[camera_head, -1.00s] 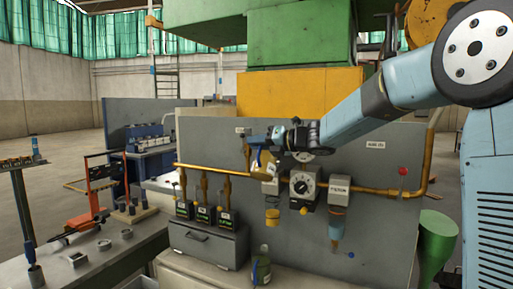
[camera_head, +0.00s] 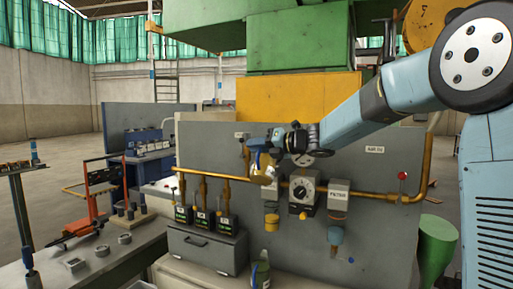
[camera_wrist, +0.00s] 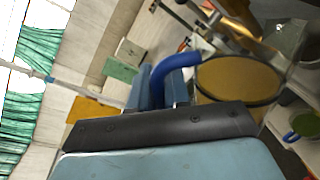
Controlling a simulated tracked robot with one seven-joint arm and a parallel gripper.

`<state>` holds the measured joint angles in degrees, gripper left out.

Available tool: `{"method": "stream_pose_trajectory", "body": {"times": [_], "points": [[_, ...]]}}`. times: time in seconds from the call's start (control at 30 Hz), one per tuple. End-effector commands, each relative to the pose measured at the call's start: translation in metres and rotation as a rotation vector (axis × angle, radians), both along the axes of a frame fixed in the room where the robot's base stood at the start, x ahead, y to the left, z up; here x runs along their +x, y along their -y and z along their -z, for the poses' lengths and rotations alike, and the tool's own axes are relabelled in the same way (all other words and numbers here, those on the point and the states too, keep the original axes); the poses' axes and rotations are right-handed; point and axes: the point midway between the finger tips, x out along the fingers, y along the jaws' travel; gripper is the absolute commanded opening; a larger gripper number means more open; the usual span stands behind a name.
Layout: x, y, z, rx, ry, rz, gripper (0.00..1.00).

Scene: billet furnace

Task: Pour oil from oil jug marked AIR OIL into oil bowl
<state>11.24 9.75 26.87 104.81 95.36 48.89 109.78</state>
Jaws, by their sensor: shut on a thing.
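My gripper (camera_head: 272,143) is shut on the blue handle (camera_wrist: 178,66) of a yellow-amber jug (camera_head: 262,161). I hold the jug tilted in front of the grey panel, above the pipe-mounted units. Its round amber body (camera_wrist: 240,80) fills the right of the wrist view. The marking on it is not readable. A yellow bowl (camera_head: 271,222) hangs under the left unit on the panel, below the jug. I cannot tell which is the oil bowl, nor whether oil flows.
A copper pipe (camera_head: 390,196) runs across the panel (camera_head: 380,235), with a dial unit (camera_head: 303,189) between the bowls. Several small black boxes sit on a grey drawer unit (camera_head: 208,248). A green bin (camera_head: 437,240) stands right.

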Motion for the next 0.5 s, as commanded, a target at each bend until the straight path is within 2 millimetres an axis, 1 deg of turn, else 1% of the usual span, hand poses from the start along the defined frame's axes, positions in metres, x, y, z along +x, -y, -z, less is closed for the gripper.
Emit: {"method": "stream_pose_trajectory", "body": {"times": [0.27, 0.5], "points": [[0.0010, 0.0002, -0.0023, 0.004, -0.011, -0.001, 0.00], [0.0056, 0.0015, -0.0098, 0.022, -0.072, 0.000, 0.00]]}}
